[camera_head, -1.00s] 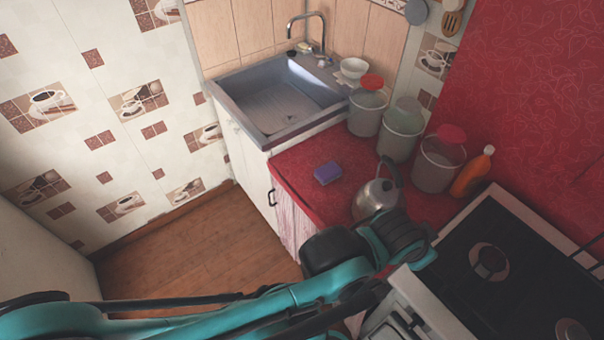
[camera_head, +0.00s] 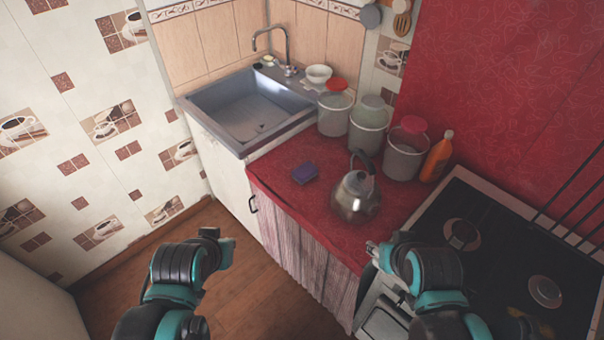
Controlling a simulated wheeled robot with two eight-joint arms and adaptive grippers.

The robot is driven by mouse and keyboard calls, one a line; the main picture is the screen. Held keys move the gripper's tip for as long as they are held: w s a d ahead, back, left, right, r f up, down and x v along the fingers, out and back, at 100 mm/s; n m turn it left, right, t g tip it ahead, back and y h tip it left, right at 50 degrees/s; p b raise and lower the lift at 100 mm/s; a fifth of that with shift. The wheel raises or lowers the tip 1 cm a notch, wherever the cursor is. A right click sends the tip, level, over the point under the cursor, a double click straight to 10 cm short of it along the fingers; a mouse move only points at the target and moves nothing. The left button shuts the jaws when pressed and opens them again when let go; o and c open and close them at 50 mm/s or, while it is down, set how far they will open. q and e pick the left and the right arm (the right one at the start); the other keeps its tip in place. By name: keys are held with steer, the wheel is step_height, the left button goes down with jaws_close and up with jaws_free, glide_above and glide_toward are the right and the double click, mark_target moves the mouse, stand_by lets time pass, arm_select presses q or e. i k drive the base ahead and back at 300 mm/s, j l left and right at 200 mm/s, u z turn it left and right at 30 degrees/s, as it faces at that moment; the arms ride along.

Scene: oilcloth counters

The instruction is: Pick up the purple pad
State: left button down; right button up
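The purple pad (camera_head: 305,172) lies flat on the red counter (camera_head: 283,203), to the left of the kettle and in front of the buckets. Nothing covers it. My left gripper (camera_head: 215,240) is at the end of the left arm, over the wooden floor, to the lower left of the pad and apart from it. My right gripper (camera_head: 380,250) is near the counter's front edge and the stove, to the lower right of the pad and apart from it. The fingers of both are too small and hidden to judge.
A metal kettle (camera_head: 355,195) stands right of the pad. Several lidded buckets (camera_head: 368,128) and an orange bottle (camera_head: 437,157) line the wall. A sink (camera_head: 250,105) is at the back left, a stove (camera_head: 490,250) at the right. The counter around the pad's left and front is clear.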

mark_target(303, 174)
steer(key=z, duration=1.85)
steer(key=u, duration=1.85)
steer(key=i+j+z, duration=0.1)
steer(key=z, duration=0.6)
steer(key=i+j+z, duration=0.25)
steer(key=j, duration=0.15)
steer(key=j+z, duration=0.25)
steer(key=i+j+z, duration=0.1)
steer(key=j+z, duration=0.15)
steer(key=j, duration=0.75)
steer(key=i+j, duration=0.1)
steer(key=j, duration=0.35)
